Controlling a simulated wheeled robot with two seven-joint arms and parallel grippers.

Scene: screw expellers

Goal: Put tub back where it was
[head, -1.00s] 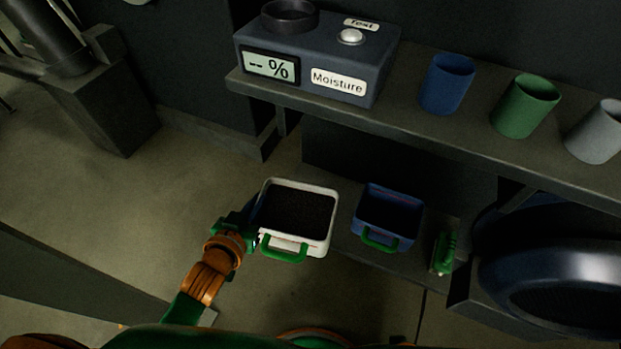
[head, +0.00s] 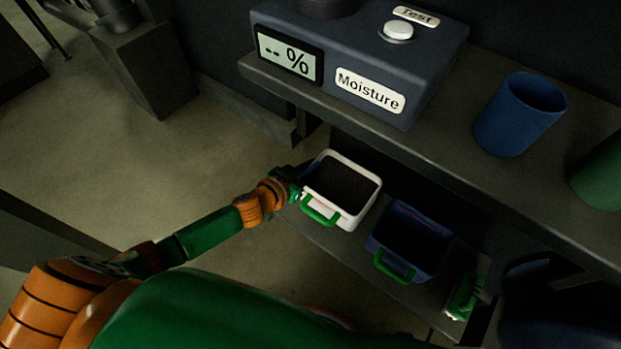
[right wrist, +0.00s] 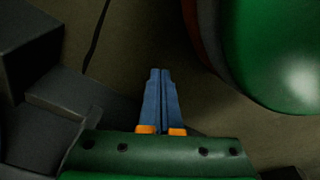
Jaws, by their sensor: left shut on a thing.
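A white tub (head: 348,216) with a green handle holds dark, grainy material. It is upright at the left end of the lower shelf (head: 343,252); I cannot tell whether it rests on the shelf or hangs just above it. My left gripper (head: 299,180) is shut on the tub's left side; its fingertips are mostly hidden. A blue tub (head: 402,268) with a green handle sits just right of the white one, its inside dark. My right gripper (right wrist: 161,75) shows in the right wrist view, its blue fingers together with nothing between them.
A moisture tester (head: 330,58) stands on the upper shelf, with a blue cup (head: 520,116) and a green cup (head: 602,172) to its right. A green brush-like object (head: 463,298) lies right of the blue tub. Open floor (head: 215,150) is at left.

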